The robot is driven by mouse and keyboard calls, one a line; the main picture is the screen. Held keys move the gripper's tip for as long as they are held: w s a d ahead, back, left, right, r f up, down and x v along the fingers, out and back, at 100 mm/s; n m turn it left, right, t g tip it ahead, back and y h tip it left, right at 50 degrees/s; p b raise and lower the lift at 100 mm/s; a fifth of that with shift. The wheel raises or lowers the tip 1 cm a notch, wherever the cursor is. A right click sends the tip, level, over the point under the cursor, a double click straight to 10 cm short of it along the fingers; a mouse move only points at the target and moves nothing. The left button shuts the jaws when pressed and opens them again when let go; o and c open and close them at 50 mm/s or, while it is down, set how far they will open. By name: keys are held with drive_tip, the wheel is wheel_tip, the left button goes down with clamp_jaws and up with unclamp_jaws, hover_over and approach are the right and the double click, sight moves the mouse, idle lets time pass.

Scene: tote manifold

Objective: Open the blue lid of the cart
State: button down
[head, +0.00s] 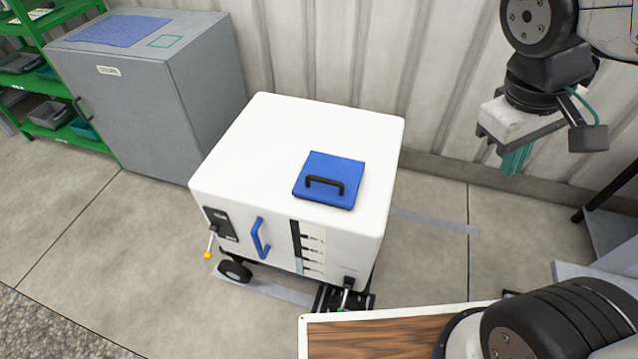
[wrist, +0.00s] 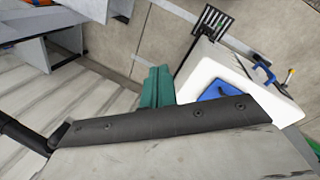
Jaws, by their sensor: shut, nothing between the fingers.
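The white cart (head: 250,150) stands on the floor in the middle of the head view. Its blue lid (head: 331,168) lies flat and closed on the top, towards the right, with a black handle (head: 325,184) on it. My gripper (head: 514,162) is to the right of the cart, raised and apart from it, with its teal fingers together and empty. In the wrist view the teal fingers (wrist: 157,88) point away from the camera. The cart (wrist: 225,70) and part of the blue lid (wrist: 215,92) show to their right there, partly hidden by my gripper's body.
A blue side handle (head: 260,238) and a yellow-tipped lever (head: 208,250) stick out from the cart's front. A grey cabinet (head: 150,100) and green shelves (head: 75,140) stand at left. A wood-topped surface (head: 385,338) is at the bottom. A corrugated wall (head: 330,60) rises behind.

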drive_tip(key=w+a+f+n+h, duration=0.2)
drive_tip(key=w+f+n+h, duration=0.3)
drive_tip(key=w, duration=0.3)
drive_tip(key=n+t+y, duration=0.4)
drive_tip(key=n+t, duration=0.7)
drive_tip(key=n, duration=1.3)
hover_over(318, 196)
drive_tip(key=s+a, duration=0.3)
drive_tip(key=s, duration=0.5)
wheel_tip(318, 196, down, 26)
drive_tip(key=x, duration=0.9)
drive_tip(key=shift+w+d+r, duration=0.15)
drive_tip(key=shift+w+d, duration=0.1)
drive_tip(key=shift+w, duration=0.2)
drive_tip(key=shift+r, duration=0.2)
